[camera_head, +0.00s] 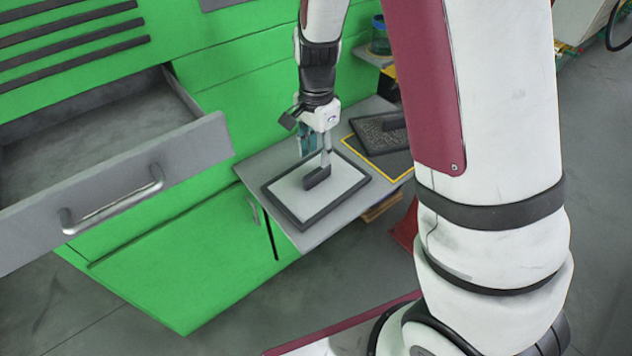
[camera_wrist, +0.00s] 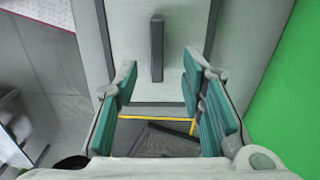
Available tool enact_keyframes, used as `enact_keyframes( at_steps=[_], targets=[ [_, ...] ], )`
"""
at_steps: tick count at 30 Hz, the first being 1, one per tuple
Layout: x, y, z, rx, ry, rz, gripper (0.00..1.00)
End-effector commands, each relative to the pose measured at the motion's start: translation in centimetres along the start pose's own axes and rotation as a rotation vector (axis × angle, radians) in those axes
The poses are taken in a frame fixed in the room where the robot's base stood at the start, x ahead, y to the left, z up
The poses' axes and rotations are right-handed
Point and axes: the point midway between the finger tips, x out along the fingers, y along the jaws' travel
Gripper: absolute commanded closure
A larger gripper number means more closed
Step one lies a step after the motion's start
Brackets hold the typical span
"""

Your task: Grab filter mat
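A light filter mat with a dark frame (camera_head: 340,181) lies flat on a grey shelf beside the green cabinet. A dark bar handle (camera_head: 316,178) stands up at its middle. The handle also shows in the wrist view (camera_wrist: 157,48), upright in the picture, beyond and between the fingertips. My gripper (camera_head: 315,150) is above the mat, close over the handle. In the wrist view my gripper (camera_wrist: 160,78) is open, with teal pads apart and nothing between them. The head view does not show whether a finger touches the handle.
An open grey drawer (camera_head: 120,180) juts out at the left. A jar (camera_head: 380,36) stands farther back.

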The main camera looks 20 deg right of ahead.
Motion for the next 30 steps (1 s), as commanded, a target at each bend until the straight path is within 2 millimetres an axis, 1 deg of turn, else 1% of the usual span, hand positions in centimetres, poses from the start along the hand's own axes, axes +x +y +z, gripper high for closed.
enact_keyframes(
  at_steps=[1, 8, 15, 18, 26, 27, 28, 29, 30],
  targets=[
    [0.6, 0.0, 0.0, 0.0, -0.001, 0.002, 0.63],
    [2.1, 0.1, 0.0, -0.001, 0.0, 0.002, 0.63],
    [5.5, 0.4, 0.1, -0.001, -0.001, 0.004, 0.63],
    [6.3, 0.4, 0.1, 0.0, -0.001, 0.001, 0.63],
    [6.6, 0.4, 0.1, -0.001, -0.001, 0.0, 0.63],
    [6.6, 0.4, 0.1, -0.001, 0.0, 0.0, 0.68],
    [6.5, 0.4, 0.1, -0.001, 0.0, 0.0, 0.75],
    [6.5, 0.4, 0.1, -0.001, 0.0, 0.0, 0.81],
    [6.5, 0.4, 0.1, -0.001, 0.0, 0.0, 0.91]
  ],
)
